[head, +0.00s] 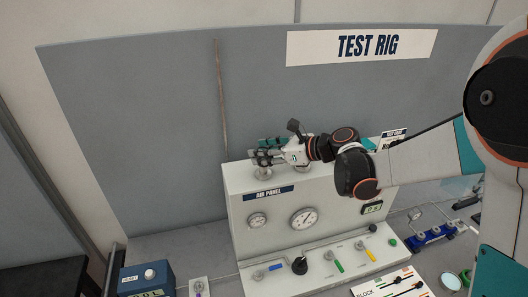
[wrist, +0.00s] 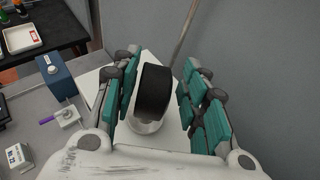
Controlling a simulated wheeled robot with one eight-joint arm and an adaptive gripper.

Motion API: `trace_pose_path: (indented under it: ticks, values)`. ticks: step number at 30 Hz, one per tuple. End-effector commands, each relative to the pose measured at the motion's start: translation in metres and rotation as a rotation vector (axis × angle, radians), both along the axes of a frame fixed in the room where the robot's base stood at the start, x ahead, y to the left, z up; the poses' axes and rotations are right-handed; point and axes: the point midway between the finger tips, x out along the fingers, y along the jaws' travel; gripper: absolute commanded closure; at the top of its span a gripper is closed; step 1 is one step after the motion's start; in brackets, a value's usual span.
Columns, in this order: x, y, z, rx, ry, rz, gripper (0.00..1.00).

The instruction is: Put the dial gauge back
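My gripper (head: 262,154) is over the top left of the white air panel (head: 238,195), with its fingers pointing left. In the wrist view, my gripper (wrist: 160,92) is open, its teal finger pads on either side of a black round-bodied thing (wrist: 155,90) with a pale base. A gap shows on both sides of it. I cannot tell if this thing is the dial gauge; its face is not in view. Two dials, a smaller one (head: 257,220) and a larger one (head: 304,218), are on the panel front. A small round gauge (head: 414,214) stands at a blue fixture on the right.
A grey back wall (head: 130,130) with a test rig sign (head: 360,46) rises close behind the panel. A blue reset box (head: 146,277) stands at lower left. Valves with coloured handles (head: 338,266) line the panel's front. The blue fixture (head: 432,236) is right of the panel.

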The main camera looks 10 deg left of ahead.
Motion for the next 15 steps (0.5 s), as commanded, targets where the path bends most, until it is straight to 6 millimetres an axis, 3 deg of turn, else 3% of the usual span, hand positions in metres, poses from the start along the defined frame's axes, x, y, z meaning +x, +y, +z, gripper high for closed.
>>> trace_pose_path:
  ticks: [9,15]
  values:
    - [0.000,0.000,0.004,0.000,0.000,0.000,0.60]
    - [-0.009,-0.028,0.014,0.000,0.001,-0.004,0.60]
